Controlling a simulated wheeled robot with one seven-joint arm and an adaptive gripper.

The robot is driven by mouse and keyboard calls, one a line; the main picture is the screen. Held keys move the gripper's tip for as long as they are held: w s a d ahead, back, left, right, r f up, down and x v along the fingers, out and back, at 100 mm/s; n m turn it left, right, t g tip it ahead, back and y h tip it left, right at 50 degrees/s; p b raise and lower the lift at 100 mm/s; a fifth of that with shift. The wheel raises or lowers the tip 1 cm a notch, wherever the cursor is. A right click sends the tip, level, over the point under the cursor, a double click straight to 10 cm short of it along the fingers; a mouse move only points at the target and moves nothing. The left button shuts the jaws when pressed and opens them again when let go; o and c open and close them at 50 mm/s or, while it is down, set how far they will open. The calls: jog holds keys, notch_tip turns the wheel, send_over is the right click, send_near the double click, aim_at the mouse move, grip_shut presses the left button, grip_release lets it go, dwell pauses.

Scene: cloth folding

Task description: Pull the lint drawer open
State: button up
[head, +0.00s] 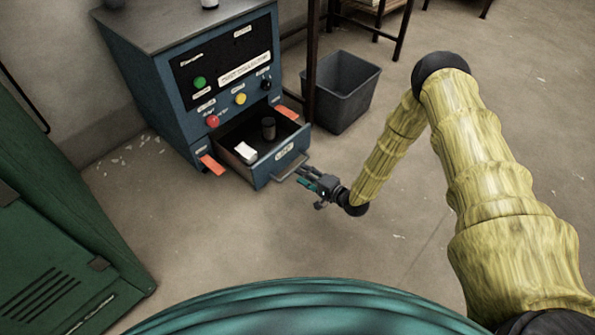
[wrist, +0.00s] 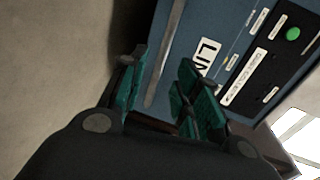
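The lint drawer (head: 262,173) stands pulled out from the front of the blue machine, its inside visible from above. A dark cylinder (head: 268,128) and a small white block (head: 245,152) are in it. Its grey bar handle (head: 289,168) is on the front face, below a white label. My gripper (head: 302,173) is just right of the handle. In the wrist view its teal fingers (wrist: 162,60) are apart, with the handle bar (wrist: 168,50) showing between them. I see no finger pressed on the bar, and cannot tell how deep it sits between them.
The blue machine (head: 150,85) has a black panel with coloured buttons. Orange tabs (head: 212,164) flank the drawer. A grey bin (head: 343,88) stands right of the machine and a green cabinet (head: 55,250) at the left. The floor (head: 195,235) before the drawer is clear.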

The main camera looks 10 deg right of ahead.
jog(key=v, duration=0.6)
jog(key=shift+s, duration=0.2)
jog(key=shift+d, duration=0.2)
jog(key=s+a+f+n+g+h+p, duration=0.1)
jog(key=s+n+g+h, duration=0.2)
jog(key=s, duration=0.6)
jog(key=s+a+f+n+g+h+p, duration=0.1)
jog(key=s+f+n+g+h+p, duration=0.15)
jog(key=s, duration=0.65)
jog(key=s+d+r+n+g+h+p, duration=0.1)
jog(key=s+d+r+n+g+h, duration=0.2)
jog(key=s, duration=0.8)
jog(key=s+d+r+n+g+h+p, duration=0.15)
jog(key=s+d+r+g, duration=0.3)
jog(key=s, duration=0.55)
notch_tip(320, 180, up, 38)
jog(key=p, duration=3.6)
jog(key=shift+a+t+p, duration=0.3)
jog(key=shift+a+t, duration=0.1)
jog(key=shift+a, duration=0.05)
